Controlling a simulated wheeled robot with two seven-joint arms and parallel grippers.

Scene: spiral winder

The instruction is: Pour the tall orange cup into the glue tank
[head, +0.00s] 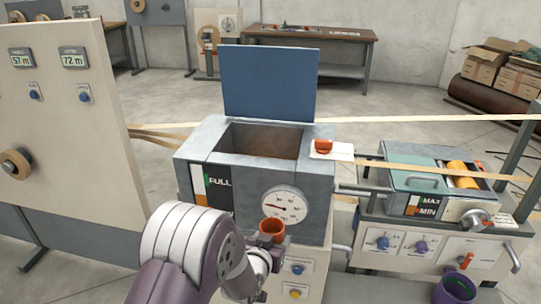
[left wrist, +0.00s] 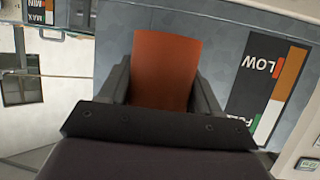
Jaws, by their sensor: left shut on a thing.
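The tall orange cup (head: 272,228) is in my left gripper (head: 270,240), in front of the tank's front wall and below its rim. In the left wrist view the orange cup (left wrist: 165,72) sits between the two dark fingers of the left gripper (left wrist: 163,85), which are shut on it. The cup looks roughly upright in the head view; its contents cannot be made out. The grey glue tank (head: 315,190) has its blue lid (head: 270,84) raised, and its square opening shows a brown inside. My right gripper is not in view.
A round gauge (head: 284,206) is on the tank's front. A red-handled part (head: 323,147) sits on the tank's right rim. A tan strip (head: 430,172) runs right to a smaller unit (head: 440,205). A purple container (head: 455,288) is at lower right. A cream panel (head: 60,110) stands left.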

